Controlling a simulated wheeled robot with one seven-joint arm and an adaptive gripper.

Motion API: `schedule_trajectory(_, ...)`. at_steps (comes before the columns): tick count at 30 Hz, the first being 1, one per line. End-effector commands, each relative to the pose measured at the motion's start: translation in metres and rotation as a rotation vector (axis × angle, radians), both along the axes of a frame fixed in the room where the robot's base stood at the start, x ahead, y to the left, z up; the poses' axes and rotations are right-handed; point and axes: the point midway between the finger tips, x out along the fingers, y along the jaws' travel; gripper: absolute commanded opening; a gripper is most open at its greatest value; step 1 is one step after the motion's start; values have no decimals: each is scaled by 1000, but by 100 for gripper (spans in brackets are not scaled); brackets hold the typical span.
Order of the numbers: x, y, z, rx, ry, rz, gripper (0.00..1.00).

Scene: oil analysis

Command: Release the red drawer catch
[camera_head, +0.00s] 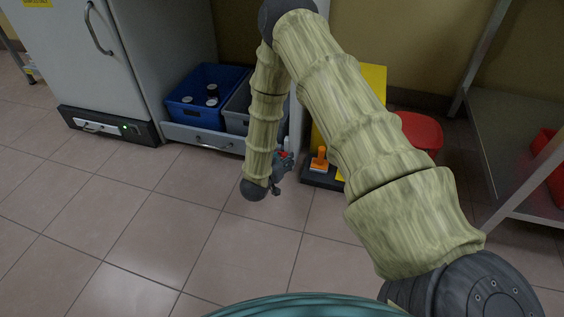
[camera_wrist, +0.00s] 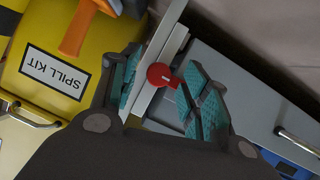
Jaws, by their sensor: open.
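The red drawer catch (camera_wrist: 163,76) is a small round red knob at the end of the grey drawer front (camera_wrist: 245,88). It also shows as a red spot by my gripper in the head view (camera_head: 283,155). My gripper (camera_wrist: 168,82) is open, its teal-padded fingers on either side of the catch. I cannot tell whether either pad touches it. In the head view, my gripper (camera_head: 283,167) is low at the drawer's right end, and my forearm hides part of the drawer (camera_head: 193,137).
A yellow spill kit (camera_wrist: 58,50) and an orange handle (camera_wrist: 78,28) lie close beside my gripper. A blue crate (camera_head: 190,82) and a grey crate (camera_head: 236,119) sit in the drawer. A metal shelf (camera_head: 515,125) stands right. The floor in front is clear.

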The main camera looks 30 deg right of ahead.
Motion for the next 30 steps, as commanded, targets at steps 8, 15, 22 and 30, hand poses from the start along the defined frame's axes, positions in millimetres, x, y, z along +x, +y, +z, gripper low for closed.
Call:
schedule_trajectory(8, 0, 0, 0, 0, 0, 0, 21)
schedule_trajectory(15, 0, 0, 0, 1, -1, 0, 1)
schedule_trajectory(22, -1, 0, 2, 26, -28, -1, 1)
schedule_trajectory(30, -4, -1, 5, 125, -139, -1, 1)
